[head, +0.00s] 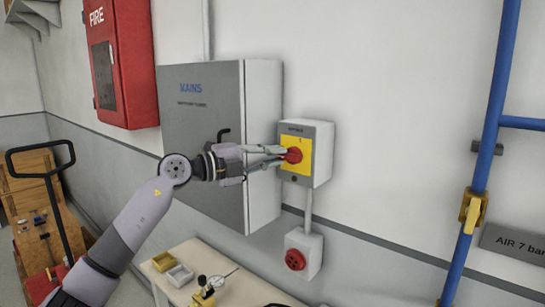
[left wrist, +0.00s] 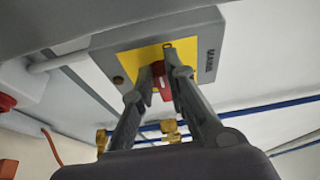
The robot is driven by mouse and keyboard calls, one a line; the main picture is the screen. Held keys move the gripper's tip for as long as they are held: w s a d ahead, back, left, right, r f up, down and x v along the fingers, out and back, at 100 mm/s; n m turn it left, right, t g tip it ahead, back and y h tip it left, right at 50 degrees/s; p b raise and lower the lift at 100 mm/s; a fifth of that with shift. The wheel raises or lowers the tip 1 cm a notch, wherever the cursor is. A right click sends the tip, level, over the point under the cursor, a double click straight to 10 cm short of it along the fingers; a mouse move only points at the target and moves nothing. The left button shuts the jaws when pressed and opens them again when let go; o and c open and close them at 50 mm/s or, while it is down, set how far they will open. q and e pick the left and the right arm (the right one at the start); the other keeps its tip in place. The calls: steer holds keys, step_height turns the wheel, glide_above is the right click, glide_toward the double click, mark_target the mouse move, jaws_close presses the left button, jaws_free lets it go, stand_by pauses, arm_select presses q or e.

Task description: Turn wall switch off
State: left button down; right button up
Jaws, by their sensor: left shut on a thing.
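The wall switch (head: 321,150) is a light grey box with a yellow plate (head: 301,143) and a red rotary knob (head: 292,155). My left gripper (head: 285,154) reaches it from the left and is shut on the red knob. In the left wrist view the two fingers of my left gripper (left wrist: 160,84) stand on either side of the red knob (left wrist: 163,92), in front of the yellow plate (left wrist: 150,60). The fingers partly hide the knob, so its exact angle is hard to tell. My right gripper is not in view.
A grey MAINS cabinet (head: 200,130) is beside the switch on the left. A red FIRE cabinet (head: 120,62) hangs at upper left, and blue pipes (head: 490,130) run at right. A bench (head: 240,286) with small trays stands below.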

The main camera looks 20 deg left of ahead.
arm_select(q)
steer(key=c, duration=1.6)
jaws_free()
steer(key=shift+a, duration=0.1)
steer(key=v, duration=1.2)
steer(key=shift+f, duration=0.1)
